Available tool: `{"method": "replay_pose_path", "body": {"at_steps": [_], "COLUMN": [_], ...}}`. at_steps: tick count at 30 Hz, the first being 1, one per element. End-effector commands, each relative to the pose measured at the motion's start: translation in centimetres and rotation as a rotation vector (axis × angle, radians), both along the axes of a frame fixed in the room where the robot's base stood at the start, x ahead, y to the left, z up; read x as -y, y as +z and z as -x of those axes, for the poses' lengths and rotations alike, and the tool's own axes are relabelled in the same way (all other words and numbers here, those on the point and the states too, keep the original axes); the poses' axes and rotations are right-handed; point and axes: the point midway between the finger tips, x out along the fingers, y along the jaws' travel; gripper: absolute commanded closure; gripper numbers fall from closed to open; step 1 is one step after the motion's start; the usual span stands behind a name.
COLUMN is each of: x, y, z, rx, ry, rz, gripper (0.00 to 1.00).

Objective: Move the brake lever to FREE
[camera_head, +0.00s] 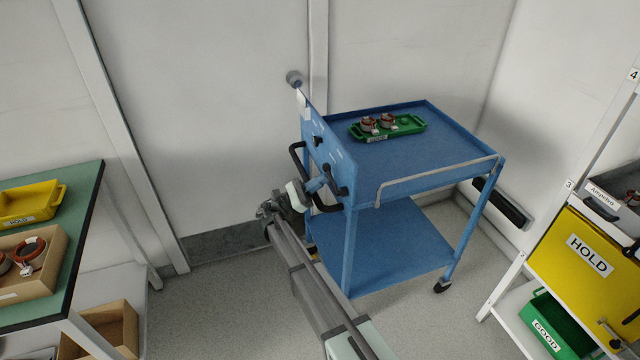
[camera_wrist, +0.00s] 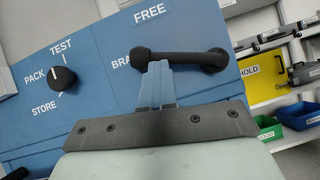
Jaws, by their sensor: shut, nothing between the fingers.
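The brake lever (camera_wrist: 180,57) is a black bar on a blue panel. In the wrist view it lies nearly level, with a rounded left end and a thicker right end. The word FREE is printed above it. A label beginning BRA is partly hidden behind its left end. My gripper (camera_wrist: 158,66) is shut and empty. Its fingertips are at the bar's lower edge, near the left end; I cannot tell whether they touch. In the head view my gripper (camera_head: 322,183) is at the panel on the cart's left end, beside the small black lever (camera_head: 341,189).
A black rotary knob (camera_wrist: 62,78) marked PACK, TEST and STORE sits left of the lever. The blue cart (camera_head: 450,148) carries a green tray (camera_head: 408,127) with two motor parts. A green bench (camera_head: 85,190) stands left.

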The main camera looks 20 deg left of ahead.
Motion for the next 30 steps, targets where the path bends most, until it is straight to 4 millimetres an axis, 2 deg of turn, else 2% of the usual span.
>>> {"method": "replay_pose_path", "body": {"at_steps": [9,30], "x": [-0.3,1.9], "y": [2.6,6.4], "z": [-0.2,1.8], "rx": [0.001,-0.001], "ry": [0.011,0.007], "rz": [0.007,0.004], "gripper": [1.0,1.0]}}
